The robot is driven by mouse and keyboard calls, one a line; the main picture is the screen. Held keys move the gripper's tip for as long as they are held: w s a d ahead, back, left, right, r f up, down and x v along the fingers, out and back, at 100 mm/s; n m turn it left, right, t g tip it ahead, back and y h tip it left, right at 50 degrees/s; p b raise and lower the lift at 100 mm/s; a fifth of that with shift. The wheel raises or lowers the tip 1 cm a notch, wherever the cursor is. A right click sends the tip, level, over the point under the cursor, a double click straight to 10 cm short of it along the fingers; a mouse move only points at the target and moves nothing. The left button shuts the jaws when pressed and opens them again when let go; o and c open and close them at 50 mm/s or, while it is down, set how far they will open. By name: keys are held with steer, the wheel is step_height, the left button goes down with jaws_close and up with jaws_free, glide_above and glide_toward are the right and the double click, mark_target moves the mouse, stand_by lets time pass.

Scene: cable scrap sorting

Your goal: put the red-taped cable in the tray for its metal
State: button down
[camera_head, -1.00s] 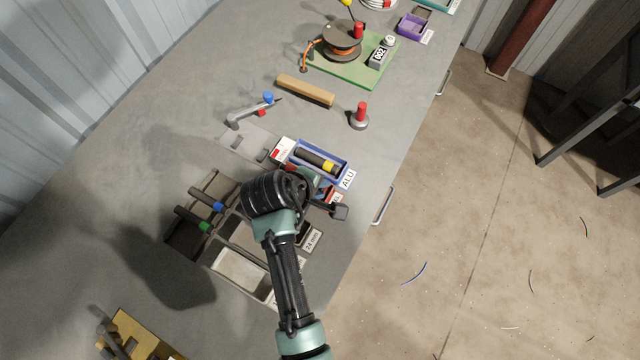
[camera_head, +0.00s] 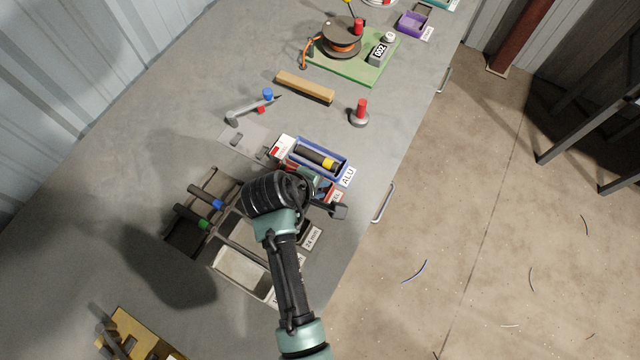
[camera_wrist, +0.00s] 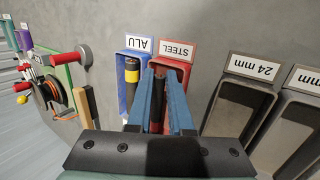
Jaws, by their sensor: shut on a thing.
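My gripper (camera_wrist: 161,80) points down over the red tray labelled STEEL (camera_wrist: 186,70) in the wrist view. Its blue fingers are shut on a dark cable with red on it, the red-taped cable (camera_wrist: 157,100), which shows only as a narrow strip between them. The cable is at the STEEL tray; I cannot tell whether it touches the tray floor. The blue tray labelled ALU (camera_wrist: 122,97) stands beside it and holds a dark cable with yellow tape (camera_wrist: 132,72). In the head view my arm hides the fingers and most of the red tray (camera_head: 333,192).
Dark bins, one labelled 24 mm (camera_wrist: 240,104), stand right of the STEEL tray. Cables with blue (camera_head: 206,196) and green tape (camera_head: 190,216) lie at bins left of my arm. A red-topped post (camera_head: 360,112), wooden block (camera_head: 305,87) and cable reel (camera_head: 342,38) are farther back.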

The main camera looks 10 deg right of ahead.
steer(key=c, duration=0.7)
jaws_free()
steer(key=shift+c, duration=0.2)
steer(key=shift+s, duration=0.1)
step_height(320, 180, up, 7)
steer(key=p, duration=0.7)
steer(key=shift+p, duration=0.35)
